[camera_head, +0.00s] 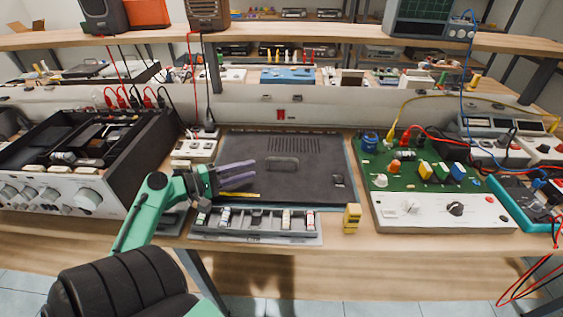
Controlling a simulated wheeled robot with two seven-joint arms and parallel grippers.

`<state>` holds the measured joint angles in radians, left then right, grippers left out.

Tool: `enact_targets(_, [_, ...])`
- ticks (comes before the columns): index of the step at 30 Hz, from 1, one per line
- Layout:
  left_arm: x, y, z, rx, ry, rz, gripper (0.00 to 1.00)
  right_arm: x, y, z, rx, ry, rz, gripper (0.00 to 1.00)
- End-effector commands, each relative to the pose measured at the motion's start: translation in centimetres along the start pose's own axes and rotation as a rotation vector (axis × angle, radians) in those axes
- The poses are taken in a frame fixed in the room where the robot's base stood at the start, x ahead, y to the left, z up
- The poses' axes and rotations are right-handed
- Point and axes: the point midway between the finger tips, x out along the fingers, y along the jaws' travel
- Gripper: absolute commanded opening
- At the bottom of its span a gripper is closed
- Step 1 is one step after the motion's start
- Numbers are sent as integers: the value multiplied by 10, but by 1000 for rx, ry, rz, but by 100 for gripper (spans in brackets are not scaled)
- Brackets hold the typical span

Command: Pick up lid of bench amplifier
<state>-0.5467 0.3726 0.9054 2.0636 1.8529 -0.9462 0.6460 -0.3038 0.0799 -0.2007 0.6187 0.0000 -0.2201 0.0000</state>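The lid (300,145) looks like a dark flat panel with vent slots and a raised handle (283,163) in its middle. It lies flat on the bench in the middle of the head view. The bench amplifier (88,198) stands open-topped at the left, with its dark insides showing and knobs on its pale front. My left gripper (250,172) is over the left part of the lid. Its two fingers look apart and empty, pointing right toward the handle and short of it. Whether they touch the lid is unclear. My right gripper does not show.
A tray of small parts (255,238) lies in front of the lid, with a small yellow item (352,217) beside it. A green circuit board (415,178) is at the right, with cables nearby. A power strip (195,149) stands left of the lid. A shelf (300,37) runs above.

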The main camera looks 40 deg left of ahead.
Motion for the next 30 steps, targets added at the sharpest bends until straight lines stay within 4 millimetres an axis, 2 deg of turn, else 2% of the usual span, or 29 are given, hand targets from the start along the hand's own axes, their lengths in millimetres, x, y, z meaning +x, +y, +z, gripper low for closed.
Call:
enact_targets(3, [33, 5, 1, 2, -5, 0, 31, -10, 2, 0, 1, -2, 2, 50])
enact_targets(6, [56, 4, 1, 1, -2, 0, 31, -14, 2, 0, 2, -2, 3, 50])
enact_targets(11, [77, 4, 1, 1, -2, 0, 31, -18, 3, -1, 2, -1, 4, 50])
enact_targets(18, [120, 2, 0, 1, -2, 0, 31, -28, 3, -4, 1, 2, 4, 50])
enact_targets(25, [124, 0, -1, 1, 0, -1, 31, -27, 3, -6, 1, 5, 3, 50])
enact_targets(26, [124, 0, -1, 1, -1, -1, 23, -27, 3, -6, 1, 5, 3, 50])
enact_targets(27, [124, 0, -1, 1, -1, -2, 8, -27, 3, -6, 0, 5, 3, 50])
enact_targets(28, [124, 0, -1, 0, -1, -2, 0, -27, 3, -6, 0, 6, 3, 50])
enact_targets(30, [124, 0, 0, 0, -1, -2, 0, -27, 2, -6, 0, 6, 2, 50])
